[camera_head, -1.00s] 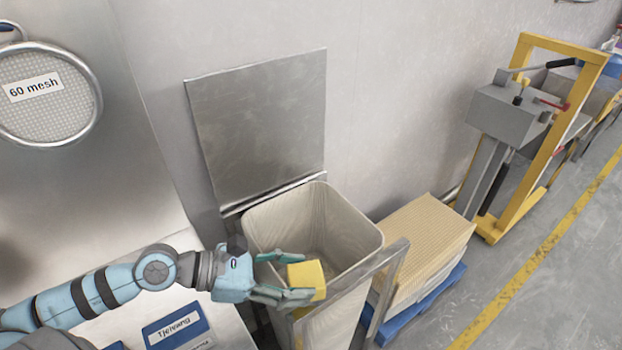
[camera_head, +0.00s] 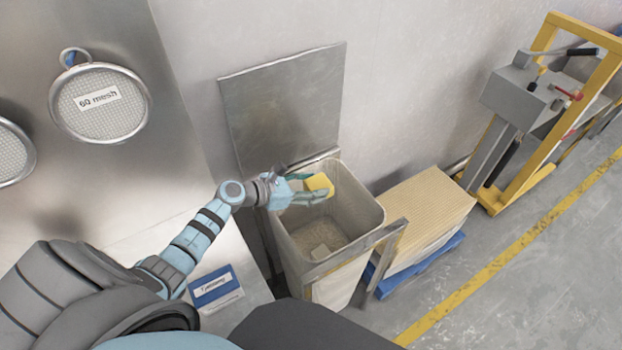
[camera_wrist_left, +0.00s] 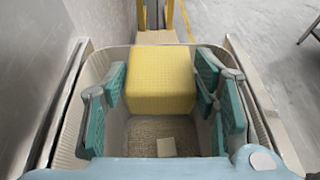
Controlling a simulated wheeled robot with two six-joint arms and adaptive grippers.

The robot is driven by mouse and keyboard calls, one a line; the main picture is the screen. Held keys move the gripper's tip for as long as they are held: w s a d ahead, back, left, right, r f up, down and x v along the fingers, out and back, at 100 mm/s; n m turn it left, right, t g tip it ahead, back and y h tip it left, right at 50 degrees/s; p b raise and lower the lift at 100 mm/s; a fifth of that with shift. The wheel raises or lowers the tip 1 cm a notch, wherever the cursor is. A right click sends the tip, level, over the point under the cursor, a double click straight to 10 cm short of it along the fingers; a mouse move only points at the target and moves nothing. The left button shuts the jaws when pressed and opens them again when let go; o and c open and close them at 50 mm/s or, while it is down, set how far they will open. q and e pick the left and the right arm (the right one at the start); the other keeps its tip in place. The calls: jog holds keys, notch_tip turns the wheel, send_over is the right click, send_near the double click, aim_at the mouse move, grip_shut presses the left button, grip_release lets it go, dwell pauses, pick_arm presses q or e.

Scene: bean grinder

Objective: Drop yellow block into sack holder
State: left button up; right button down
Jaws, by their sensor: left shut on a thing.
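The yellow block (camera_head: 319,184) is a small cube held between the fingers of my left gripper (camera_head: 308,190). In the left wrist view the block (camera_wrist_left: 161,80) sits between the two green finger pads of the gripper (camera_wrist_left: 162,95). The sack holder (camera_head: 383,236) is a metal frame with an open pale sack (camera_head: 355,203) in it and a raised metal lid (camera_head: 283,105) behind. My left gripper holds the block over the sack's opening, toward its back left side. A pale flat piece (camera_head: 320,252) lies on the sack's bottom. My right gripper is not in view.
A stack of tan sheets (camera_head: 425,212) on a blue pallet (camera_head: 420,265) stands right of the holder. A yellow-framed lifter (camera_head: 520,130) is farther right. A labelled blue-and-white item (camera_head: 214,288) lies on the metal surface at left. Round mesh sieves (camera_head: 100,103) hang at upper left.

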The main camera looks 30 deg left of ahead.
pick_arm(q)
notch_tip(320, 180, down, 5)
jog(key=b, duration=0.3)
jog(key=shift+r, duration=0.1)
jog(key=o, duration=1.3)
jog(key=shift+o, duration=0.2)
jog(key=shift+a, duration=0.1)
jog(key=shift+s+a+r, duration=0.1)
jog(key=shift+s+a, duration=0.1)
jog(key=shift+s, duration=0.1)
jog(key=v, duration=1.1)
